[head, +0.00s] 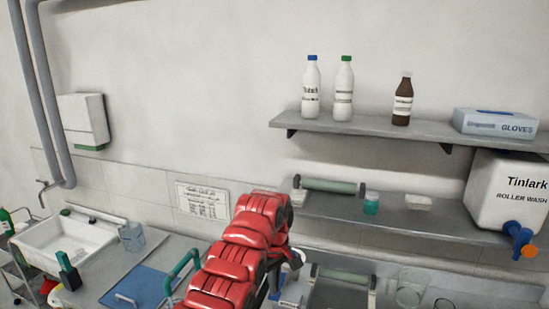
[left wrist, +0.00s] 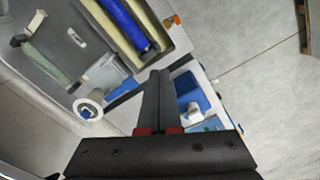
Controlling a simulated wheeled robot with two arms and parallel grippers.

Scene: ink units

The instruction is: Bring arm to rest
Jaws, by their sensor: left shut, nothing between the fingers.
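My left arm (head: 235,255) is red and rises from the bottom middle of the head view, bent over at its top in front of the back wall. Its wrist end points down on the far side of the arm, and the fingertips are hard to make out there. In the left wrist view my left gripper (left wrist: 160,75) has its dark fingers together with nothing between them. The fingers hang over a worktop with a blue roller (left wrist: 124,25) and a white-and-blue item (left wrist: 190,95); I see no contact. My right gripper is in neither view.
An upper shelf (head: 400,130) holds bottles and a glove box (head: 495,123). A sink (head: 65,245) is at left. The wall above the arm is clear.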

